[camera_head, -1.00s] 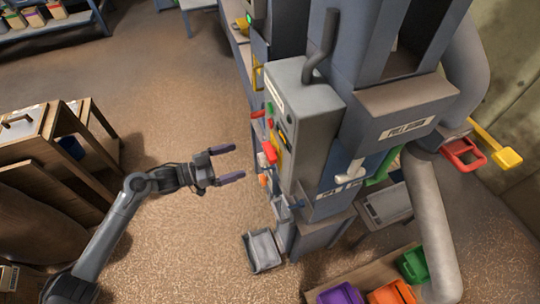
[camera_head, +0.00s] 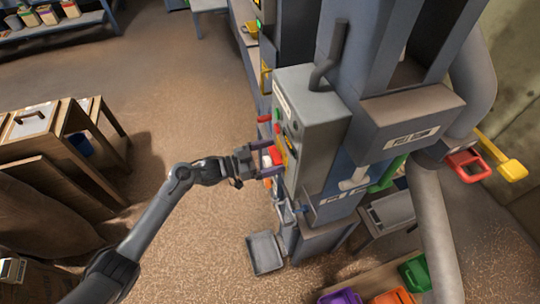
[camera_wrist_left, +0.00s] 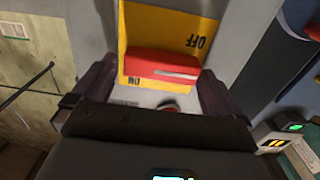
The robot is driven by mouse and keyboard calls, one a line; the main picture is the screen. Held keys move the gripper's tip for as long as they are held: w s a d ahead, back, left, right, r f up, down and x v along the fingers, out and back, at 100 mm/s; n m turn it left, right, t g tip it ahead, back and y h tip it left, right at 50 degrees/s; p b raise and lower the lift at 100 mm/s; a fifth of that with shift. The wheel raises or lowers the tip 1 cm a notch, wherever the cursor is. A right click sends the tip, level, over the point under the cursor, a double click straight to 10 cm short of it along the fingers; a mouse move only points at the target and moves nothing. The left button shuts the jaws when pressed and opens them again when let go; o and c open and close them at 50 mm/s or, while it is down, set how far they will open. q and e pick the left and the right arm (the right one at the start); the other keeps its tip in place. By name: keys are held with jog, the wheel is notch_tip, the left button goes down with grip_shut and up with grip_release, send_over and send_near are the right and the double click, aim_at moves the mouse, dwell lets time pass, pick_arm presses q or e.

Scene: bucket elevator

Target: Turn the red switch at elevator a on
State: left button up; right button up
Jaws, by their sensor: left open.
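The red switch (camera_wrist_left: 160,68) sits on a yellow plate (camera_wrist_left: 145,28) marked OFF and ON. In the left wrist view the plate looks upside down, and the red handle lies across it between the two words. In the head view the red switch (camera_head: 275,155) is on the left face of the grey elevator control box (camera_head: 311,120). My left gripper (camera_head: 268,161) is open, with a finger on each side of the switch. In the left wrist view its dark fingers (camera_wrist_left: 156,84) flank the red handle; I cannot tell if they touch it. My right gripper is not in view.
A grey tray (camera_head: 265,253) sits low beside the elevator base. Purple, orange and green bins (camera_head: 388,297) stand at the lower right. Wooden cabinets (camera_head: 40,135) stand at the left. The floor (camera_head: 190,95) between the cabinets and elevator is open.

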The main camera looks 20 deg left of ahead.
pick_arm(q)
jog(key=shift+c, duration=0.5)
jog(key=c, duration=0.8)
jog(key=shift+c, duration=0.2)
